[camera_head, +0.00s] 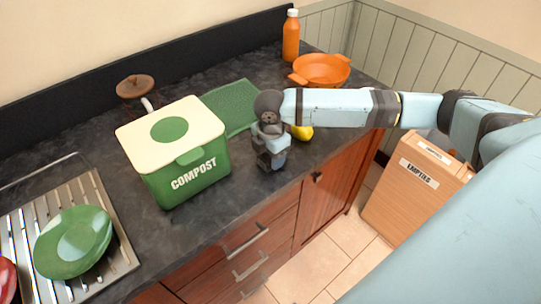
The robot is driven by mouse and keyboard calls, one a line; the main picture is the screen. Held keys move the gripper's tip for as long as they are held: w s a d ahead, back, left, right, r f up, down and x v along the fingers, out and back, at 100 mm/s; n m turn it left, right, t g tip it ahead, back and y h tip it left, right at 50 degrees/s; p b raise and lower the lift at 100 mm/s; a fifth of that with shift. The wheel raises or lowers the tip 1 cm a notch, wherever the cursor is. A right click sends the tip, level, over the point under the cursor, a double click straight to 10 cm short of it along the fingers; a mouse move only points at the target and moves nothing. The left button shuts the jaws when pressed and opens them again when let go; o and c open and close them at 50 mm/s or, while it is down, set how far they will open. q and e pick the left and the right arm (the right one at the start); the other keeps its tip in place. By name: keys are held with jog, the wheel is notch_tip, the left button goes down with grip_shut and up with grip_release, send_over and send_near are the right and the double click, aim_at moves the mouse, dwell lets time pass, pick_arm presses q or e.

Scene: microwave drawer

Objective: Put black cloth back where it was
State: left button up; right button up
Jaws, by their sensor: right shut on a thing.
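My right gripper (270,163) reaches in from the right and points down at the dark countertop (215,228), close to its front edge. It is just right of the green compost bin (185,155). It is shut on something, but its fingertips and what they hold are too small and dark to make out. I cannot pick out a black cloth against the dark counter. A green textured cloth or mat (234,107) lies flat behind the gripper, partly hidden by the bin and my right arm. My left gripper is not in view.
A yellow object (302,132) lies partly behind my right forearm. An orange pan (321,69) and orange bottle (291,36) stand at the back. A drying rack (112,220) with a green plate (73,243) is at left. A wooden empties bin (405,190) stands on the floor.

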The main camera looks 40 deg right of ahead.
jog(key=shift+f, duration=0.35)
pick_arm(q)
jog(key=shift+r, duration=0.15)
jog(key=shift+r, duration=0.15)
pick_arm(e)
jog(key=shift+f, duration=0.1)
jog(key=o, duration=0.8)
jog(key=shift+r, duration=0.4)
notch_tip(320, 180, up, 12)
jog(key=shift+f, duration=0.25)
